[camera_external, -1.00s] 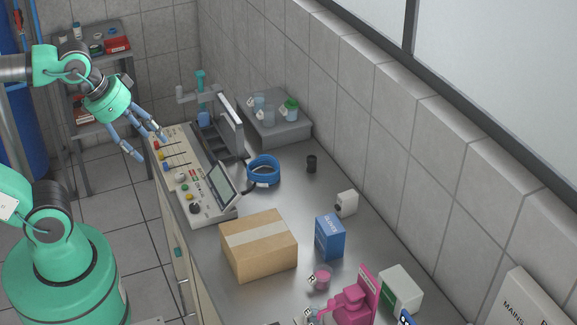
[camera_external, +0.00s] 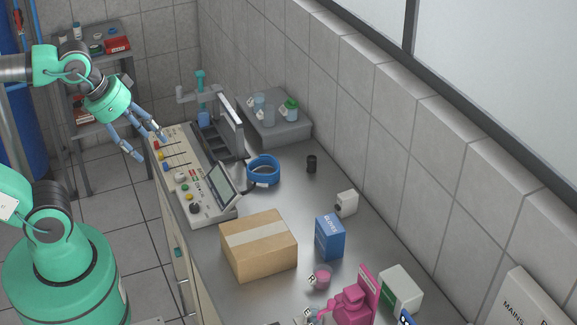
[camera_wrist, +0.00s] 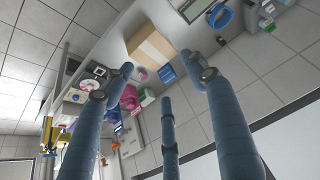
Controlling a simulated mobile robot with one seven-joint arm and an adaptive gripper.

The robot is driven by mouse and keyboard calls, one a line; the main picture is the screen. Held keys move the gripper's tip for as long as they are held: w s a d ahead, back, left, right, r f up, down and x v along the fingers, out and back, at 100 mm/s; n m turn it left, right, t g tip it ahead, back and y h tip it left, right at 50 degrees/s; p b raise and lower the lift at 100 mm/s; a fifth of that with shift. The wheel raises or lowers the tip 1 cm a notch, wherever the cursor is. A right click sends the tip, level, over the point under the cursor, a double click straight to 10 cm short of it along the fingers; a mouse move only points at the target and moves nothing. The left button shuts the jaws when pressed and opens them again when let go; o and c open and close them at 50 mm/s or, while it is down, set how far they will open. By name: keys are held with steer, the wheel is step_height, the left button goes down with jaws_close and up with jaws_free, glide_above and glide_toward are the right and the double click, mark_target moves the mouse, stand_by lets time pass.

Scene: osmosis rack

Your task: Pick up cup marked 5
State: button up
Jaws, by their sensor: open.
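Several small clear cups with white tags stand on a grey raised block (camera_external: 293,132) at the back of the bench. One cup (camera_external: 258,101) is at the left, one (camera_external: 268,115) is in front, and one green-lidded cup (camera_external: 291,108) is at the right. The tags are too small to read, so I cannot tell which is marked 5. My gripper (camera_external: 150,147) is open and empty, near the bench's left edge beside the control panel, well left of the cups. In the wrist view its three fingers (camera_wrist: 158,76) are spread with nothing between them.
A control panel (camera_external: 203,196) with a raised screen, a blue ring (camera_external: 263,170) and a black pot (camera_external: 311,164) lie between. A cardboard box (camera_external: 258,252), blue gloves box (camera_external: 330,238) and pink device (camera_external: 352,303) stand nearer. A tiled wall (camera_external: 350,90) runs behind.

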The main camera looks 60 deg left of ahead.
steer(key=shift+r, duration=0.1)
steer(key=w+a+r+p, duration=0.1)
steer(key=w+a+r, duration=0.15)
steer(key=w, duration=0.35)
steer(key=w+a+r+m+g+p, duration=0.1)
steer(key=w+a+r, duration=0.1)
steer(key=w+r, duration=0.3)
steer(key=w+a+r+p, duration=0.2)
steer(key=w+a, duration=0.1)
steer(key=w, duration=0.4)
steer(key=w+a+f+m+g+p, duration=0.25)
steer(key=w+a+p, duration=0.25)
steer(key=w+a, duration=1.65)
steer(key=w+a+f+p, duration=0.1)
steer(key=w+a+f, duration=0.2)
steer(key=a+f, duration=0.4)
steer(key=w+a+f+g+p, duration=0.1)
steer(key=w+a+f, duration=0.3)
steer(key=a+f, duration=0.4)
steer(key=w+a+f+m+g+p, duration=0.1)
steer(key=w+a+f+p, duration=0.2)
steer(key=a+f, duration=0.5)
steer(key=shift+w+a+f, duration=0.15)
steer(key=shift+w+a, duration=0.15)
steer(key=shift+a, duration=0.85)
